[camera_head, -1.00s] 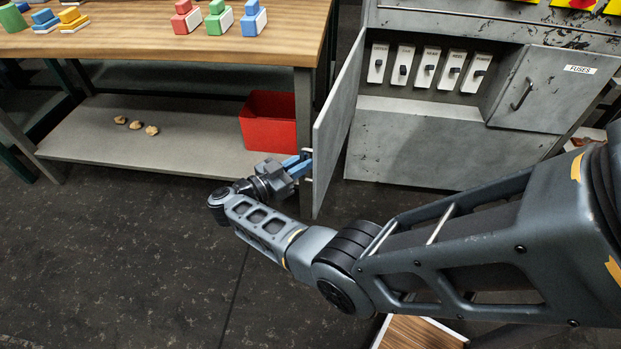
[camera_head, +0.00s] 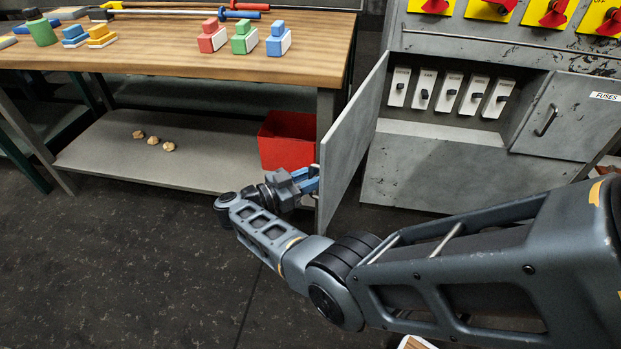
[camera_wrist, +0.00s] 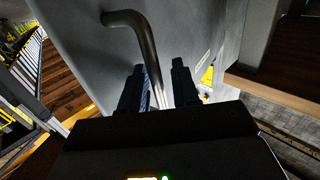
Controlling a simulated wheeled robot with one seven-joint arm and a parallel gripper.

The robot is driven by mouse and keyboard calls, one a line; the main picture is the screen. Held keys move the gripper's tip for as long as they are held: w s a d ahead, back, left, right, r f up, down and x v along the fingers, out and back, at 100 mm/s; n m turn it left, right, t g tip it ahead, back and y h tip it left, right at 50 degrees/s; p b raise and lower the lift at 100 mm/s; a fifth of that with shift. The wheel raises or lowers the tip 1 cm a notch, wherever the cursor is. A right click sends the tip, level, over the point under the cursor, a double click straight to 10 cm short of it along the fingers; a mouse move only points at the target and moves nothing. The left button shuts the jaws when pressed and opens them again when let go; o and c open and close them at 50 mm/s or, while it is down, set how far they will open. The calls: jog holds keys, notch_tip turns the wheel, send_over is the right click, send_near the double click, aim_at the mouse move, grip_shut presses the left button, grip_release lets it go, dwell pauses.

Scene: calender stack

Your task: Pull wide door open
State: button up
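The wide door (camera_head: 348,142) is a grey metal panel on the left side of the grey cabinet. It stands swung well out from the cabinet front, its inner face toward the right. My gripper (camera_head: 309,181) is at the door's outer face near the free edge. In the wrist view the door's bent metal handle (camera_wrist: 146,45) runs down between the two dark fingers of my gripper (camera_wrist: 158,88), which look closed around it. The handle's lower end is hidden behind the gripper body.
Dark floor (camera_head: 120,270) is clear in front.

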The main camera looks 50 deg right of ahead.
jog(key=shift+a, duration=0.1)
jog(key=b+v, duration=0.1)
jog(key=v, duration=0.6)
jog(key=shift+a+b, duration=0.35)
jog(key=shift+w, duration=0.1)
jog(key=shift+a, duration=0.1)
